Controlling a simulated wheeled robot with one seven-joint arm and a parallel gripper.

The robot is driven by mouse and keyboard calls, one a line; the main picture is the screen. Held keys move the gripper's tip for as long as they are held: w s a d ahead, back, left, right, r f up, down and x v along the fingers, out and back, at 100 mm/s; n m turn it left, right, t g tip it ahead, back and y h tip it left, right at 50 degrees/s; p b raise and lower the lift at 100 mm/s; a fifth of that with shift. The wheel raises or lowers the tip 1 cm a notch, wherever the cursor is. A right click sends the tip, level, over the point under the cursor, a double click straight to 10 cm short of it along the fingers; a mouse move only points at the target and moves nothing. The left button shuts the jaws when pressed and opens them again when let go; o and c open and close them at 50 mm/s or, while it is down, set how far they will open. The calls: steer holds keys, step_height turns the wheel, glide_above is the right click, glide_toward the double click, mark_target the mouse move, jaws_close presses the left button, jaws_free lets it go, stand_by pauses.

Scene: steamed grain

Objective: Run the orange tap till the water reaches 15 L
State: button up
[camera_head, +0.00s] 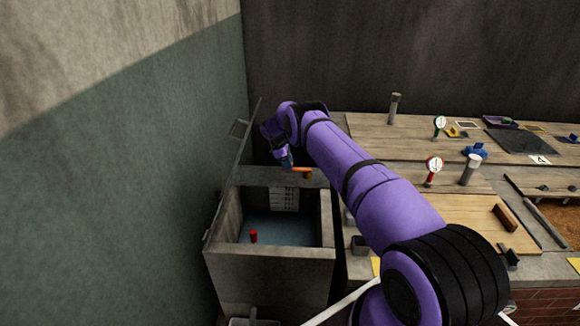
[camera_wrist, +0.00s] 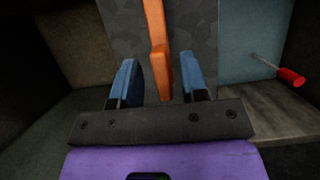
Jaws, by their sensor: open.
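The orange tap (camera_head: 306,170) sits at the back of an open grey tank (camera_head: 265,255). In the wrist view the orange tap lever (camera_wrist: 157,50) reaches down between the two blue fingers of my gripper (camera_wrist: 157,78). My gripper (camera_head: 287,162) is open, with a finger on each side of the lever. A gap shows on both sides; the right finger is nearer. Bluish water (camera_head: 285,231) lies in the tank. A pale marked scale (camera_head: 285,199) stands on its inner back wall; its figures are too small to read.
A red-tipped piece (camera_head: 253,236) is inside the tank, and a red handle on a thin rod (camera_wrist: 290,77) shows in the wrist view. A green wall is close on the left. A wooden worktop (camera_head: 460,211) with gauges and tools is on the right.

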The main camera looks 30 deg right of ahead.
steer(key=r, duration=0.3)
steer(key=shift+s+a+r, duration=0.15)
steer(key=shift+s+r, duration=0.15)
steer(key=shift+s, duration=0.05)
steer(key=s+a+r, duration=0.1)
steer(key=s+a, duration=0.3)
steer(key=s, duration=1)
steer(key=shift+s+r, duration=0.15)
steer(key=shift+s, duration=0.2)
